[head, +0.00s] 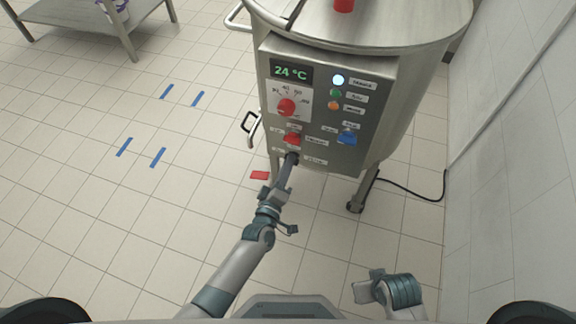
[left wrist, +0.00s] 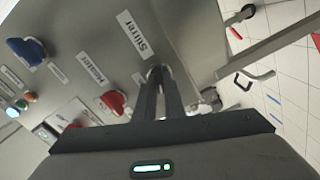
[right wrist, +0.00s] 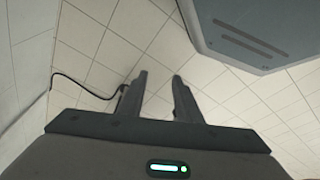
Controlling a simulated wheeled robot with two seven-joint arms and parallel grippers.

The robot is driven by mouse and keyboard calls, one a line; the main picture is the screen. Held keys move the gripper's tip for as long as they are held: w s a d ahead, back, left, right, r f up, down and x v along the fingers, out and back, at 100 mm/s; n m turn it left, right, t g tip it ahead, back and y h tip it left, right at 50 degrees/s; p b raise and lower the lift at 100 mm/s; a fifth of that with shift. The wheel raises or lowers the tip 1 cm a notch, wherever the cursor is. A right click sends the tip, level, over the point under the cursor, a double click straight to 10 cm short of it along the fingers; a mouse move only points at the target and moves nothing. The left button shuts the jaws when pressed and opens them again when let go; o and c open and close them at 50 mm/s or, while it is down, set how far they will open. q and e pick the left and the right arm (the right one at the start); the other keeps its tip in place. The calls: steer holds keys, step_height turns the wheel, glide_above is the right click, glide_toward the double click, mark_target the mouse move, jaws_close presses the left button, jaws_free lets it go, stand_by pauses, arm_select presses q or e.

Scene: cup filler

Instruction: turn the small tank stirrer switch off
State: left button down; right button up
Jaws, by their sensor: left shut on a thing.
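The small tank's control panel (head: 322,120) faces me on the steel tank. My left gripper (head: 291,158) reaches its lower edge, just below a red switch (head: 292,138). In the left wrist view the left gripper (left wrist: 159,76) has its fingers close together beside the "Stirrer" label (left wrist: 134,33), shut on the stirrer switch. The fingers hide most of that switch, so its setting cannot be read. My right gripper (right wrist: 160,85) is open and empty, pointing at the floor; the right hand also shows low in the head view (head: 372,287).
A red "Heater" switch (left wrist: 113,102) is close beside the left fingers. A blue switch (head: 347,138), a red dial (head: 286,106), a display reading 24 °C (head: 291,72) and lamps share the panel. A metal table (head: 95,20) stands back left; a wall (head: 520,150) is right.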

arm_select(q)
steer(key=n+b, duration=0.1)
steer(key=n, duration=0.3)
steer(key=shift+f+b, duration=0.15)
steer(key=shift+b, duration=0.2)
arm_select(e)
steer(key=v, duration=0.4)
steer(key=shift+w+a+r, duration=0.2)
steer(key=shift+a+r, duration=0.1)
arm_select(q)
steer(key=shift+n, duration=0.3)
arm_select(e)
steer(key=shift+t, duration=0.3)
arm_select(q)
steer(key=c, duration=1.8)
jaws_free()
steer(key=shift+c, duration=0.2)
steer(key=shift+s, duration=0.1)
steer(key=v, duration=1.7)
arm_select(e)
steer(key=shift+w+a, duration=0.15)
